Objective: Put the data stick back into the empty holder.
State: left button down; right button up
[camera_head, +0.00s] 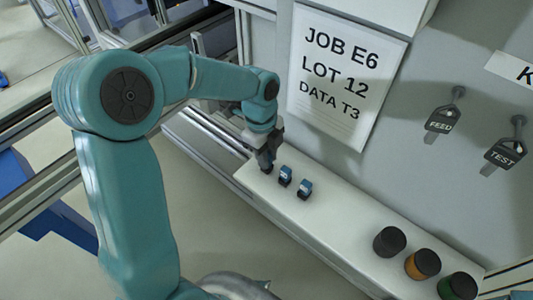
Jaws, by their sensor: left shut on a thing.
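My left gripper (266,163) is at the left end of the white shelf (345,232), pointing down, with its dark fingers close to the shelf top. It is shut on the data stick, which is mostly hidden by the fingers. Two small blue-and-dark pieces (285,176) (304,189), like sticks standing in holders, are in a row just right of the gripper. The empty holder cannot be made out; the fingers cover the spot at the left of this row. My right gripper is not in view.
Several dark-lidded jars (389,241) stand at the shelf's right end. A sheet (345,80) reading JOB E6, LOT 12, DATA T3 is on the wall. Keys tagged FEED (441,121) and TEST (505,153) hang at right. The shelf is clear between the blue pieces and the jars.

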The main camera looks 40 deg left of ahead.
pick_arm(q)
jog(key=shift+f, duration=0.25)
dwell(0.5)
jog(key=shift+c, duration=1.7)
grip_release()
jog(key=shift+r, duration=0.15)
jog(key=shift+a+r+p, duration=0.15)
jog(key=shift+r+p, duration=0.9)
jog(key=shift+r, duration=0.25)
jog(key=shift+a+r+p, duration=0.2)
jog(key=shift+r+p, duration=0.9)
jog(key=shift+r, duration=0.15)
jog(key=shift+a+r+p, duration=0.15)
jog(key=shift+r+p, duration=0.9)
jog(key=shift+r, duration=0.25)
